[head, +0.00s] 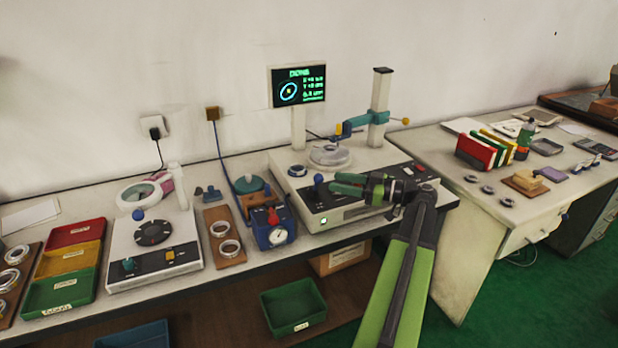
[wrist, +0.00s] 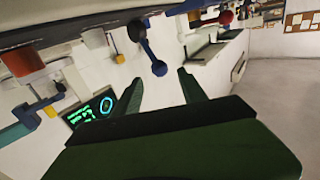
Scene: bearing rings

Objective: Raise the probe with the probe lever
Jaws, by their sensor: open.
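The blue-knobbed lever (head: 318,180), apparently the probe lever, stands at the front left of the measuring machine (head: 355,195). In the wrist view its blue knob (wrist: 159,68) lies between and just beyond my fingertips, with no visible contact. My gripper (head: 334,184) is open and empty; its green fingers point left toward the lever, and they also show in the wrist view (wrist: 160,84). The probe arm (head: 346,127), blue and teal, reaches from the column (head: 380,95) above the round turntable (head: 330,157). I cannot tell whether the probe tip touches anything.
A lit screen (head: 299,87) stands behind the machine. A blue gauge box (head: 272,229) with a red knob sits left of the machine. Further left are a ring board (head: 225,255), another device (head: 130,268) and coloured trays (head: 62,298). A second table (head: 440,150) stands right.

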